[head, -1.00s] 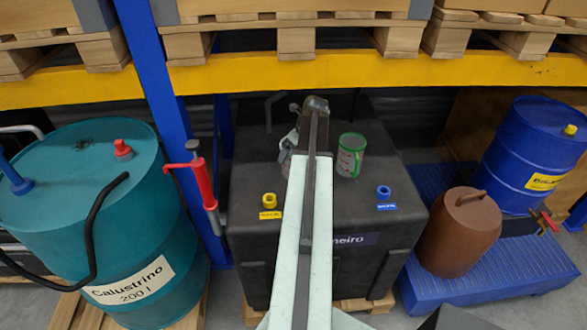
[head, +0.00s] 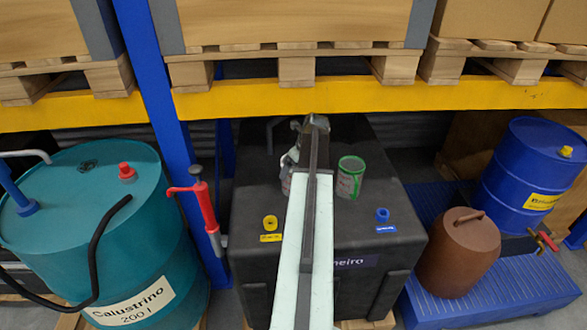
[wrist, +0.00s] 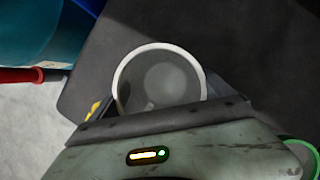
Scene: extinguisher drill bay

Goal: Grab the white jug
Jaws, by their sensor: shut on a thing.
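The white jug, a round vessel with a white rim, shows from above in the wrist view (wrist: 160,78); its inside looks grey and empty. My gripper (wrist: 160,103) is shut on it, with a finger at each side. In the head view my arm hides most of the jug; a small part (head: 287,184) shows left of the arm, below my gripper (head: 291,160). It is over the top of the black tank (head: 390,255). I cannot tell whether the jug touches the tank.
A green-rimmed jug (head: 350,178) stands close on the right. A yellow fitting (head: 270,222) and a blue fitting (head: 382,215) are near the tank's front edge. A yellow beam (head: 400,98) crosses behind. A teal drum (head: 95,230) stands left, a brown jug (head: 458,255) and blue drum (head: 530,170) right.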

